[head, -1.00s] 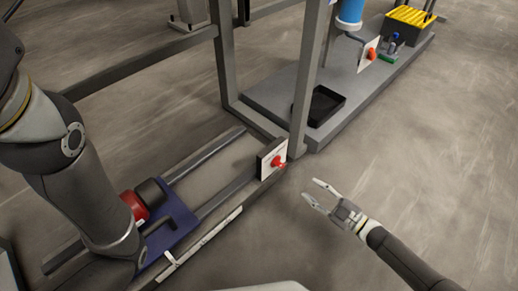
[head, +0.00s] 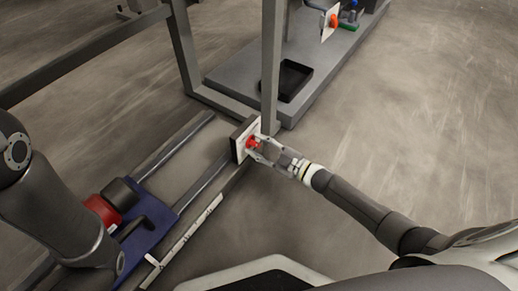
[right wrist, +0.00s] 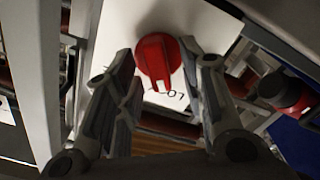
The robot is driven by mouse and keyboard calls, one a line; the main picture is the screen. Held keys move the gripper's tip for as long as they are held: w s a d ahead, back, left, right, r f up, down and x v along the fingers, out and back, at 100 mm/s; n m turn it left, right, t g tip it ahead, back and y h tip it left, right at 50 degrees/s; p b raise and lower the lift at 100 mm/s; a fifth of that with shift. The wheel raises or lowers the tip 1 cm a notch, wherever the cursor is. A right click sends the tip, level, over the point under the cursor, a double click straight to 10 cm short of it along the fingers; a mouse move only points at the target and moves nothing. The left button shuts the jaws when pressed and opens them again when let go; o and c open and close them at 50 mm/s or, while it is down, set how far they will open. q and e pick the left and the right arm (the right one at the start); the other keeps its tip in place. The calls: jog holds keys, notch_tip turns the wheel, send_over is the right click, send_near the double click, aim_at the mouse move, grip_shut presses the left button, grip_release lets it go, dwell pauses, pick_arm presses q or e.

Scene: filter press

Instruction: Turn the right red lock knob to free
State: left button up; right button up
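The red lock knob (head: 251,143) sits on a white plate (head: 240,150) on a dark block at the end of the rails in the head view. My right gripper (head: 259,147) reaches in from the right. Its fingers are apart, one on each side of the knob, and contact cannot be made out. My left gripper is out of view; only my left arm shows.
A grey upright post (head: 271,70) stands just behind the knob. A grey platform (head: 232,80) holds a black tray (head: 293,80) and another red knob on a white plate (head: 327,24). A blue carriage (head: 150,215) sits on the rails at left. The floor at right is clear.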

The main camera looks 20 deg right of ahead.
jog(key=shift+w+a, duration=0.1)
grip_shut()
jog(key=shift+r, duration=0.1)
dwell(0.3)
jog(key=shift+r+m+p, duration=0.1)
jog(key=shift+m+p, duration=0.8)
jog(key=shift+m, duration=0.1)
jog(key=m+p, duration=0.1)
jog(key=m, duration=0.1)
jog(key=shift+m, duration=0.3)
jog(key=m, duration=0.1)
jog(key=m+p, duration=0.1)
jog(key=m, duration=0.1)
jog(key=m+p, duration=0.1)
jog(key=shift+w+d+m, duration=0.15)
jog(key=shift+d+m, duration=0.1)
jog(key=shift+m, duration=0.05)
jog(key=m, duration=0.4)
jog(key=shift+d+f+m, duration=0.1)
jog(key=shift+f+m, duration=0.1)
jog(key=shift+m, duration=0.1)
